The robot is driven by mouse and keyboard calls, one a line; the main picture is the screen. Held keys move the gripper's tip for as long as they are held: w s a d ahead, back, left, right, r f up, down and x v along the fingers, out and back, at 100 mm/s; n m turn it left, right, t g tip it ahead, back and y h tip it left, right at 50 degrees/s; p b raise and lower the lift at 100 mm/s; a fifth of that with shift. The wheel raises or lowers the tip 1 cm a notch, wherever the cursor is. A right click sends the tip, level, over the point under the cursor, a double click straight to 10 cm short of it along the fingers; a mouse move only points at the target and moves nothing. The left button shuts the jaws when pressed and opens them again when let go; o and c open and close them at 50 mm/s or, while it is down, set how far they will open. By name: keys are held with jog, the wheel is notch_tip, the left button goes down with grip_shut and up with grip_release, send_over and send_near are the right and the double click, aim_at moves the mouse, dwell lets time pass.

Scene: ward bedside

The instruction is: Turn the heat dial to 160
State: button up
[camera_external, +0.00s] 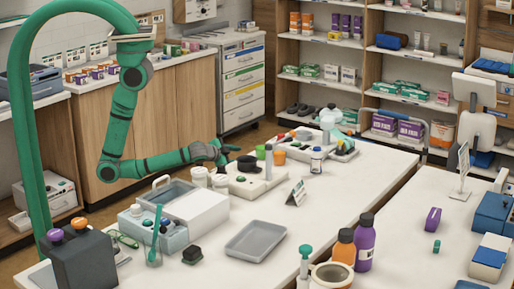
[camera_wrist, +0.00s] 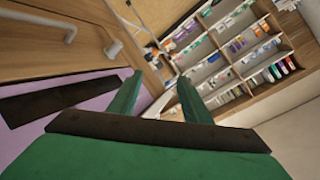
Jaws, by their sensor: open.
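My gripper (camera_external: 226,152) is at the end of the green arm, above the middle of the long white table. In the wrist view my gripper (camera_wrist: 160,76) has its two green fingers apart with nothing between them. A pale device (camera_external: 252,184) with a dark round part (camera_external: 246,163) on top stands just below and right of the gripper, which looks apart from it. I cannot tell whether that part is the heat dial. No number or scale is readable. The wrist view shows no dial; it faces shelves and a wooden cabinet.
White jars (camera_external: 200,177) stand close below the gripper. A green cup (camera_external: 261,152), an orange cup (camera_external: 279,157) and a white bottle (camera_external: 316,160) stand to its right.

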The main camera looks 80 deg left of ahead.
jog(key=w+r+n+g+y, duration=0.2)
jog(key=w+r+n+y, duration=0.1)
jog(key=w+r, duration=0.3)
jog(key=n+t+h, duration=0.3)
jog(key=n+h, duration=0.2)
send_near(280, 135)
jog(key=shift+w+a, duration=0.1)
jog(key=shift+a, duration=0.25)
jog(key=shift+w+d, duration=0.15)
jog(key=shift+d, duration=0.05)
jog(key=x, duration=1)
jog(key=shift+w+a+f, duration=0.15)
jog(key=shift+a, duration=0.05)
jog(key=c, duration=1)
